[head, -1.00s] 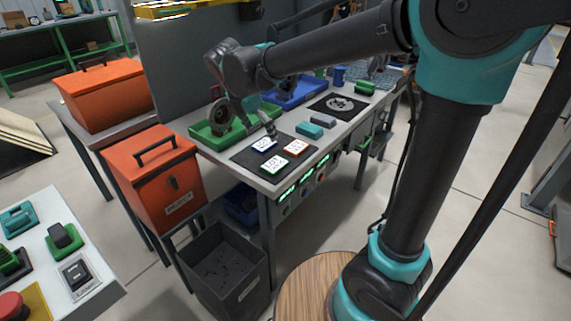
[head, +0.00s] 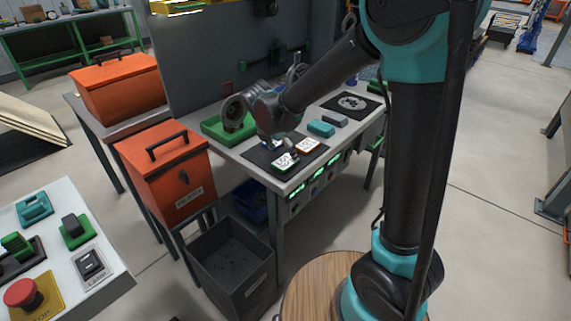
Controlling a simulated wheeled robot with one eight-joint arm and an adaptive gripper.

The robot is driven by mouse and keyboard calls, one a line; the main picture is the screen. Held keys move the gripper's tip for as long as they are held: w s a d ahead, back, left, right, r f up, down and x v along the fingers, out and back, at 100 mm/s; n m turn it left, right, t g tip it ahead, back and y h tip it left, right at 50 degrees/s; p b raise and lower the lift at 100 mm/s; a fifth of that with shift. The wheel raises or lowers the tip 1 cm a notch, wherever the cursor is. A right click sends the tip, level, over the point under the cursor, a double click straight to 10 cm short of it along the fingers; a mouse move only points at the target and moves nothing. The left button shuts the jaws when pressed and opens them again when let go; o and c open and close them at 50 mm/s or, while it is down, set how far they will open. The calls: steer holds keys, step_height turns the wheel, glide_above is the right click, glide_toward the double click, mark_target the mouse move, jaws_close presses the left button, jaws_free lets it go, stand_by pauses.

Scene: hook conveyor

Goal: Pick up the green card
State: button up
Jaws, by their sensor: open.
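The green card (head: 283,163), a white-faced card with green edges and black print, lies flat on the dark mat (head: 253,156) at the near end of the workbench. An orange-edged card (head: 309,146) lies to its right and a little behind. A blue-edged card is mostly hidden behind my arm's end. My gripper (head: 289,148) points down just above and behind the green card. It is open and empty. The fingertips are small and partly overlap the cards, so I cannot tell whether they touch the card.
A green tray (head: 217,129) stands left of the mat. A teal block (head: 321,128) and a grey block (head: 335,120) sit to the right. A grey panel (head: 205,70) rises behind. An orange box (head: 165,172) and a dark bin (head: 232,262) stand at the front left.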

mark_target(286, 161)
steer(key=shift+x, duration=2.1)
steer(key=shift+f, duration=0.25)
steer(key=shift+c, duration=0.3)
steer(key=c, duration=1)
